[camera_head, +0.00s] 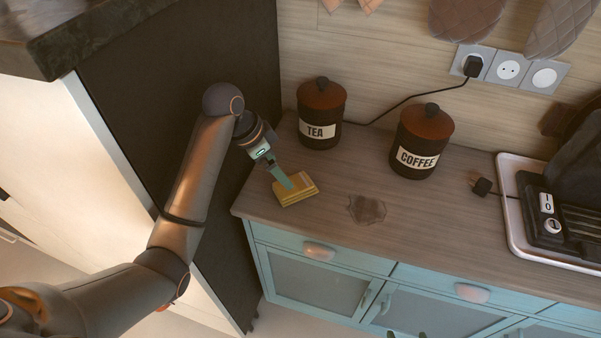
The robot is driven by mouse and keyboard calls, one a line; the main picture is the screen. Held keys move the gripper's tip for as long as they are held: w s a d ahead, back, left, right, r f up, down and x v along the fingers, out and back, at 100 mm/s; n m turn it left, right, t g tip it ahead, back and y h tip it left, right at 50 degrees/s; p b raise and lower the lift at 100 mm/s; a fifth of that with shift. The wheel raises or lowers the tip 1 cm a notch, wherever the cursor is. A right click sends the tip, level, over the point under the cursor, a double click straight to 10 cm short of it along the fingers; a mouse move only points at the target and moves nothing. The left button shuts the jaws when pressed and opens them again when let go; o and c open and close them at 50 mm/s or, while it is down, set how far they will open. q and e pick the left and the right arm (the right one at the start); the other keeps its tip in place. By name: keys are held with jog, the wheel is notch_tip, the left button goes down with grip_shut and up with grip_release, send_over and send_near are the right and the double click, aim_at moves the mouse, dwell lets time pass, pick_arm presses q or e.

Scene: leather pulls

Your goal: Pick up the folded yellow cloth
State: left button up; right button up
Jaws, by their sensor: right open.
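The folded yellow cloth (302,193) lies on the wooden counter near its left front corner, below the tea canister. The fingers hide a small part of the cloth.
A tea canister (316,131) and a coffee canister (417,160) stand behind, along the wall. A clear stain-like patch (366,209) lies right of the cloth. A tray (515,225) with a dark appliance is at the right. A tall dark panel (150,75) stands left.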

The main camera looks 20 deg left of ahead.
pick_arm(q)
jog(key=x, duration=0.7)
jog(key=shift+s+d+f, duration=0.1)
jog(key=shift+d+f, duration=0.05)
jog(key=shift+d, duration=0.05)
jog(key=c, duration=1.3)
jog(key=shift+r, duration=0.65)
jog(key=shift+s+d+r, duration=1.15)
jog(key=shift+s+r, duration=0.8)
jog(key=shift+s, duration=0.1)
jog(key=shift+s+d+r, duration=1.15)
jog(key=shift+s+r, duration=0.85)
jog(key=shift+s+d+r, duration=1.15)
jog(key=shift+s+r, duration=0.8)
jog(key=shift+s, duration=0.1)
